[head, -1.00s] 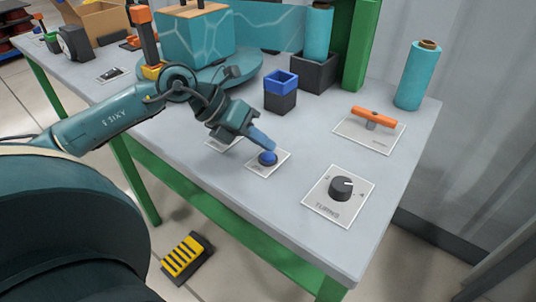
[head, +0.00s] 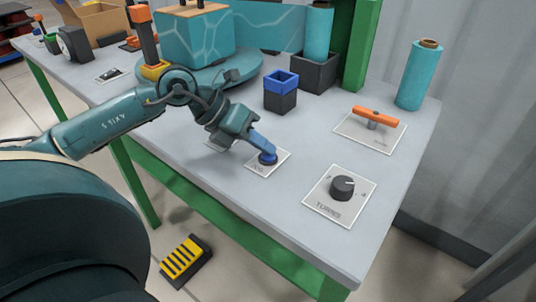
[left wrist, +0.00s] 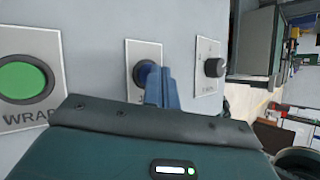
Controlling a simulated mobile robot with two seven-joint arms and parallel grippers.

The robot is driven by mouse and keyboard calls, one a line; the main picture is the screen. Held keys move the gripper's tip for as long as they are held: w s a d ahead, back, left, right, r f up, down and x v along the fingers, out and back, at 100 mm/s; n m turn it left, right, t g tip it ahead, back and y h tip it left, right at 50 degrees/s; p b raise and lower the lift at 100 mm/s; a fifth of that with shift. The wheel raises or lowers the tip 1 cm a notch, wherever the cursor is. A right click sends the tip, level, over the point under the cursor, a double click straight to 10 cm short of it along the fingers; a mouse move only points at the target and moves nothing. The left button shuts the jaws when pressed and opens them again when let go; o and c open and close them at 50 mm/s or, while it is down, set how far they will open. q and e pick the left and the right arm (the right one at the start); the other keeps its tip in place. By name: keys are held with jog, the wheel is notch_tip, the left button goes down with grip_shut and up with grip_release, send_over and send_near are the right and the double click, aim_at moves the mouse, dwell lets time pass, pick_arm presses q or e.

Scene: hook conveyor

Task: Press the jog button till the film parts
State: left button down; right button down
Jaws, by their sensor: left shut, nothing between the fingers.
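The blue jog button (head: 268,160) sits on a white plate near the table's front edge. It also shows in the left wrist view (left wrist: 142,70), partly hidden behind the fingers. My left gripper (head: 265,147) is shut and empty, with its blue fingertips down on the button; it shows in the left wrist view too (left wrist: 160,88). How deep the button is pressed cannot be told. The teal film (head: 272,30) stretches unbroken from the wrapped load (head: 192,40) to the upright film roll (head: 318,35). My right gripper is not in view.
A turn knob (head: 342,187) and an orange-handled lever (head: 372,116) are to the button's right. A blue-rimmed square holder (head: 281,90) stands behind it. A green WRAP button (left wrist: 22,80) is beside the jog plate. A yellow-striped pedal (head: 186,260) is on the floor.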

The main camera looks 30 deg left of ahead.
aim_at(262, 155)
pick_arm(q)
jog(key=shift+f, duration=0.25)
dwell(0.4)
jog(key=shift+r+p, duration=0.35)
jog(key=shift+r, duration=0.6)
jog(key=shift+r+p, duration=1.75)
jog(key=shift+r, duration=0.7)
